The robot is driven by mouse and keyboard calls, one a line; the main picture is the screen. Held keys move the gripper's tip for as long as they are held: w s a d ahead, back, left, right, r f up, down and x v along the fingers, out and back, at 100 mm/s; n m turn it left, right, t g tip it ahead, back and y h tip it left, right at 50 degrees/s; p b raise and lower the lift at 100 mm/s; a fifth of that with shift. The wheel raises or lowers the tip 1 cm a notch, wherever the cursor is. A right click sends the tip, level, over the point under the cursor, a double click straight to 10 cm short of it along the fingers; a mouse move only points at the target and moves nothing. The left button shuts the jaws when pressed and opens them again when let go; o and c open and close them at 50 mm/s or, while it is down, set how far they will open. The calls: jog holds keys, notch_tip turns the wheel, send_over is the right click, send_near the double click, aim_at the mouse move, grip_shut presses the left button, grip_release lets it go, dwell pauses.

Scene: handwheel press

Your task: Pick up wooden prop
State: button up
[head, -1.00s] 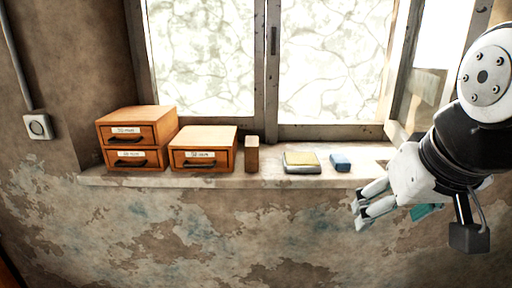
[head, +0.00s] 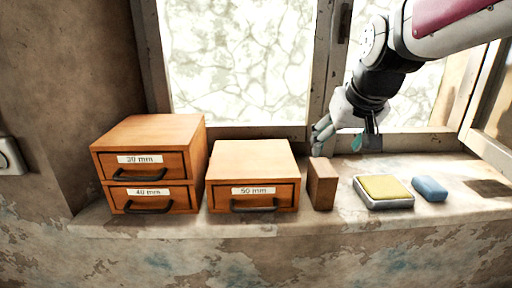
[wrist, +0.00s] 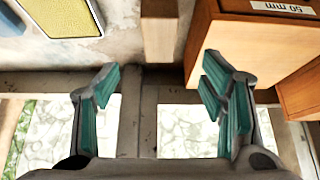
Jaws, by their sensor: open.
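The wooden prop (head: 322,184) is a small brown upright block on the window sill, just right of the 50 mm drawer box. In the wrist view the prop (wrist: 159,30) shows at the top, beyond and between my fingertips. My gripper (head: 318,138) hangs just above and behind the prop in the head view. In the wrist view my gripper (wrist: 158,82) has its teal-padded fingers spread wide, with nothing between them. The prop's foot is cut off in the wrist view.
The 50 mm drawer box (head: 253,177) stands close left of the prop, near one finger in the wrist view. Stacked drawers (head: 150,165) stand farther left. A yellow-topped tin (head: 384,191) and a blue block (head: 430,188) lie to the right. The window frame (head: 322,75) is behind.

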aim_at(324, 168)
jog(key=x, duration=1.2)
jog(key=shift+f+b, duration=0.3)
jog(key=shift+f, duration=0.15)
jog(key=shift+c, duration=0.6)
jog(key=c, duration=1.4)
